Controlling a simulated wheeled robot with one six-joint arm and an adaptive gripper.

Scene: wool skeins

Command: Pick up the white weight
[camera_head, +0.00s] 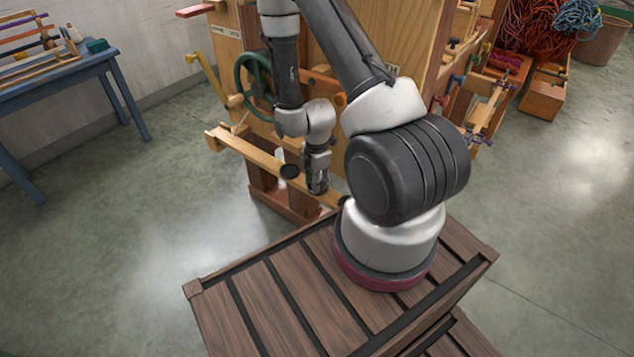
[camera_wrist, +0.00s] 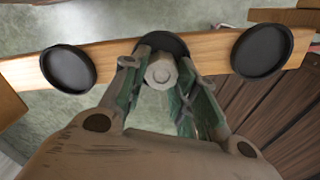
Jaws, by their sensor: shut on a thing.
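The white weight (camera_wrist: 161,73) shows in the wrist view as a small pale cylinder, seen from its round end. My gripper (camera_wrist: 162,82) is shut on it, with one green-grey finger on each side. Behind the weight is a round black cup (camera_wrist: 166,43) on a wooden bar (camera_wrist: 205,50); whether the weight touches the cup I cannot tell. In the head view my gripper (camera_head: 317,185) points down at the wooden bar (camera_head: 255,150), and the weight is hidden there.
Two more black cups, a left one (camera_wrist: 68,66) and a right one (camera_wrist: 262,52), sit on the bar. A large wooden machine (camera_head: 410,50) with a green wheel (camera_head: 254,82) stands close behind my arm. A blue table (camera_head: 60,75) is at the far left. Open floor lies on both sides.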

